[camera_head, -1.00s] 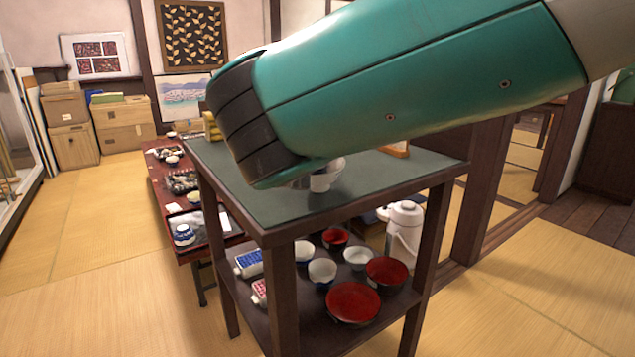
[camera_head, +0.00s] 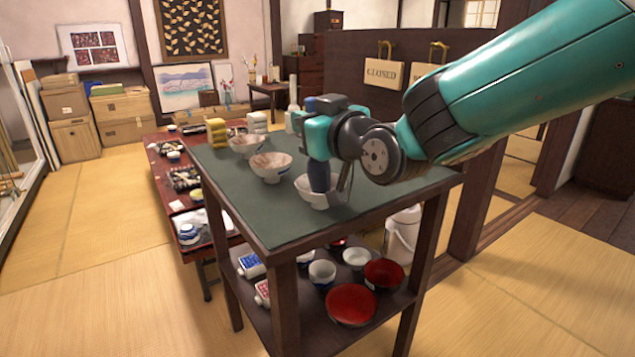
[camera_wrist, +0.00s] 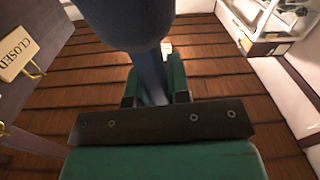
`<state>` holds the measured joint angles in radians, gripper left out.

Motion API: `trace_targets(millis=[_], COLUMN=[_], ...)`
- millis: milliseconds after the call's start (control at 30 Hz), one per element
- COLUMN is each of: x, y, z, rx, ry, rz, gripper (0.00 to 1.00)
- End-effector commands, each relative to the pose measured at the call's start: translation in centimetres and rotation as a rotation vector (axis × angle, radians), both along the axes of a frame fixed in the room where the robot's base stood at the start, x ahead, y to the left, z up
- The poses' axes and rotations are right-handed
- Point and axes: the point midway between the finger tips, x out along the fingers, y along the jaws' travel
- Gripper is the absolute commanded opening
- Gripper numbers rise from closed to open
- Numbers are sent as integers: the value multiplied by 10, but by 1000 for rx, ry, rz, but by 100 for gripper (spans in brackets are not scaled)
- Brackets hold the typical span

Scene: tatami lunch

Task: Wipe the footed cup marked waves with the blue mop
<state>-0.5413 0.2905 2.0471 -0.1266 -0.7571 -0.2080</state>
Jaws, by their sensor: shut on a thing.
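My gripper (camera_head: 322,142) is shut on the blue mop (camera_head: 320,178) above the front right of the stand's top. The mop hangs down, its dark blue lower end at or inside the front white bowl-like cup (camera_head: 306,192); I cannot tell if they touch. In the wrist view the mop (camera_wrist: 125,22) fills the top middle, its narrower part between the fingers of my gripper (camera_wrist: 157,88). A footed cup (camera_head: 270,167) with reddish smears inside stands in the middle, and a similar one (camera_head: 247,146) stands behind it. No wave marking is readable on any cup.
The green stand top (camera_head: 245,205) is bare at its front left. A yellow sponge (camera_head: 216,132), a white block (camera_head: 257,122) and a white bottle (camera_head: 292,118) stand at its back. The lower shelf holds red bowls (camera_head: 350,305) and cups. A low red table (camera_head: 160,160) is at left.

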Motion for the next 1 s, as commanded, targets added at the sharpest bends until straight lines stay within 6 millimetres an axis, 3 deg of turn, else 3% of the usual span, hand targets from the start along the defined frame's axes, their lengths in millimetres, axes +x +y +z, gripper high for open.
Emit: trace_targets(millis=[200, 633, 1000], x=[4, 7, 4], y=[-3, -1, 0], z=[-9, -2, 0], rx=[6, 3, 4], ry=[-2, -3, -2], rz=[125, 521, 561], gripper=[0, 0, 0])
